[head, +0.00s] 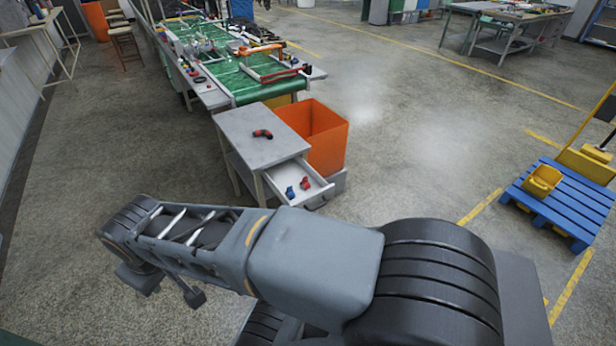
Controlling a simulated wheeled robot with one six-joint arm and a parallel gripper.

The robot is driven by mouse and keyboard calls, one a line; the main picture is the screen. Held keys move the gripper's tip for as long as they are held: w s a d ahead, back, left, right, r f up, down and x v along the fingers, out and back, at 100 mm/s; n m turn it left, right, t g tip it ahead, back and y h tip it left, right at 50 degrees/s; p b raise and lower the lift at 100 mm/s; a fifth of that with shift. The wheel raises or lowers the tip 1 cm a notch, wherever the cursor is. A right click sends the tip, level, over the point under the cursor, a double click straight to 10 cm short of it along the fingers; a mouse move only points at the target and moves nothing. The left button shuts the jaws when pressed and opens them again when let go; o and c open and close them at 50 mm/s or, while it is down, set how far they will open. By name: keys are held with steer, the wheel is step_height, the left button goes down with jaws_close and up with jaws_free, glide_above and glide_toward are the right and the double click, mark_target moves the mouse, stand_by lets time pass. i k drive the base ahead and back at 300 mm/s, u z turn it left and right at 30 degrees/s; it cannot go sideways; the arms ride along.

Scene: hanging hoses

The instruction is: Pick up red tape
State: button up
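I cannot clearly make out a roll of red tape. A small red thing (305,183) lies in the open drawer beside a blue one (290,192); it is too small to identify. A red and black curved piece (262,134) lies on the grey top of the small cabinet table. A small dark red, ring-like item (199,79) lies on the far workbench's left edge. My arm stretches across the foreground to the left, in front of and apart from the small table.
The small table (245,128) has its drawer (312,194) pulled out. An orange bin (330,150) stands beside it. A green-topped workbench (262,86) with tools and hoses is behind. A blue pallet (560,212) with a yellow bin (542,180) is at right. The central floor is clear.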

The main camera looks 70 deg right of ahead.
mark_target(305, 182)
steer(key=z, duration=0.85)
steer(key=i, duration=0.95)
steer(key=z, duration=1.5)
steer(key=i, duration=0.3)
steer(key=z, duration=0.2)
